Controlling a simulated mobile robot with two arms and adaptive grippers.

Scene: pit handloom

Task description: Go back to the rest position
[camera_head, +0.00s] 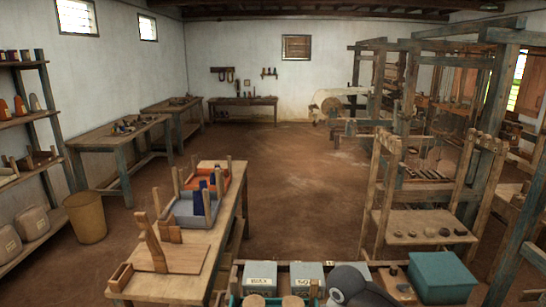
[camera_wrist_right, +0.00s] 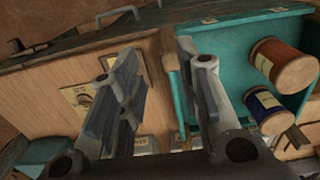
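My right gripper (camera_wrist_right: 158,75) shows in the right wrist view, its two grey fingers spread apart with nothing gripped between them. It is above a teal tray (camera_wrist_right: 226,42) and a wooden box face with a small label plate (camera_wrist_right: 80,96). Two spools lie in the tray: one with red-brown wrapping (camera_wrist_right: 283,64) and one with blue wrapping (camera_wrist_right: 268,110). In the head view a grey rounded part of my arm (camera_head: 350,284) shows at the bottom edge; its fingers are hidden there. My left gripper is in neither view.
A wooden bench (camera_head: 232,229) with grey and orange trays stands ahead left. Labelled grey boxes (camera_head: 261,274) and a teal box (camera_head: 441,277) are close in front. Loom frames (camera_head: 383,190) fill the right. Shelves (camera_head: 28,119) line the left. The central earth floor (camera_head: 300,190) is clear.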

